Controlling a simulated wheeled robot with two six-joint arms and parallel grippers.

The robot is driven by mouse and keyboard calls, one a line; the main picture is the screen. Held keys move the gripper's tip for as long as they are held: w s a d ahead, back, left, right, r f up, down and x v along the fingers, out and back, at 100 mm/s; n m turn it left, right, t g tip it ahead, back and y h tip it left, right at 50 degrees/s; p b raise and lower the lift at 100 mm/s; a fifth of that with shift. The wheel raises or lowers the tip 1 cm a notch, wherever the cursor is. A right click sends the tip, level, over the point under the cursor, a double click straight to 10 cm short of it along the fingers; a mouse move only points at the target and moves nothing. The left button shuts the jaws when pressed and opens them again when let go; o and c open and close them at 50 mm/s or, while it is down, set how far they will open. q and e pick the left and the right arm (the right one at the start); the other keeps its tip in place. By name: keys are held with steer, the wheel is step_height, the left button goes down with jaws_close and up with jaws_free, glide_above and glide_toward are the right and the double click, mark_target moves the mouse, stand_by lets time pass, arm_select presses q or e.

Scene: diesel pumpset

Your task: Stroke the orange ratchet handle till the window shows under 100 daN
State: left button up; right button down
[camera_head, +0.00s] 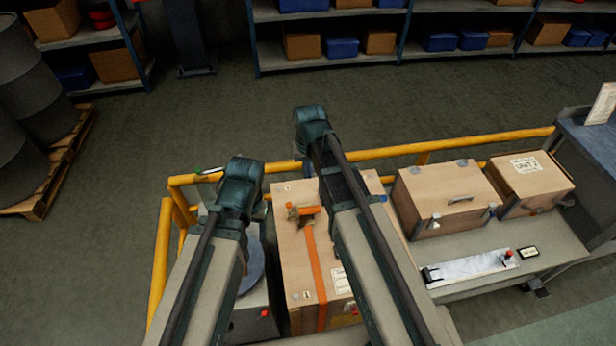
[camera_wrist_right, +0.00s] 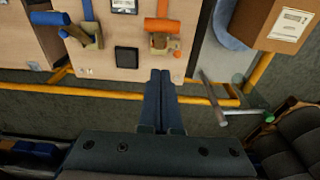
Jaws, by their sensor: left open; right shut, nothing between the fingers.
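The orange ratchet handle (camera_head: 303,210) sits on top of the wooden crate (camera_head: 287,250), at the upper end of an orange strap (camera_head: 314,275). In the right wrist view the handle (camera_wrist_right: 165,25) lies across its metal bracket. A dark square window (camera_wrist_right: 127,57) is beside it; no number is readable. My right gripper (camera_wrist_right: 160,74) is shut and empty, its fingertips below the handle in the picture and apart from it. The head view hides it behind my right arm. I cannot make out my left gripper's fingers; my left arm covers that area.
A blue-handled ratchet (camera_wrist_right: 52,19) is on the same crate. A yellow rail (camera_head: 400,150) runs behind and left of the crates. A thin grey rod with a green part (camera_wrist_right: 243,112) is near the rail corner. Two more wooden crates (camera_head: 446,196) stand at the right.

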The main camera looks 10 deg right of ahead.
steer(key=b, duration=0.9)
glide_above(307, 210)
steer(key=w, duration=0.4)
step_height(307, 210, down, 10)
steer(key=shift+s+d+f+b, duration=0.25)
steer(key=shift+s+f+b, duration=0.15)
steer(key=shift+s+b, duration=0.05)
steer(key=shift+s+d+f+b, duration=0.2)
steer(key=shift+s+f+b, duration=0.15)
steer(key=shift+s+b, duration=0.1)
steer(key=shift+s+f, duration=0.2)
steer(key=shift+s, duration=0.1)
arm_select(q)
step_height(307, 210, down, 12)
arm_select(e)
steer(key=shift+s, duration=0.1)
